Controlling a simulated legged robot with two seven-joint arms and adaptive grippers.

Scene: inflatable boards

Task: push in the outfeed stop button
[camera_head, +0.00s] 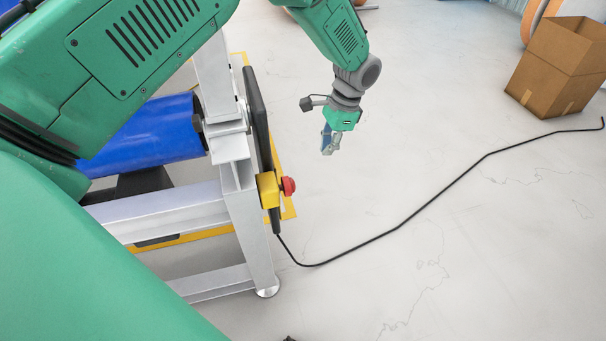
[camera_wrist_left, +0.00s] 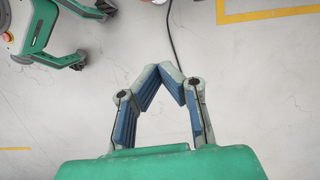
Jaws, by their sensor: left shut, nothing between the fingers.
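The stop button is a red mushroom head (camera_head: 288,186) on a yellow box (camera_head: 268,190), fixed to the side of the conveyor frame in the head view. The red head faces right, away from the frame. My left gripper (camera_head: 327,150) hangs in the air above and to the right of the button, apart from it, fingers pointing down. In the left wrist view its fingertips (camera_wrist_left: 172,72) meet with nothing between them. The button cannot be made out in the left wrist view. My right gripper is not in view.
The conveyor frame (camera_head: 250,235) with a blue roller (camera_head: 155,135) stands at the left. A black cable (camera_head: 400,225) runs over the floor from beneath the button. An open cardboard box (camera_head: 560,65) stands at the upper right. The floor right of the button is otherwise clear.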

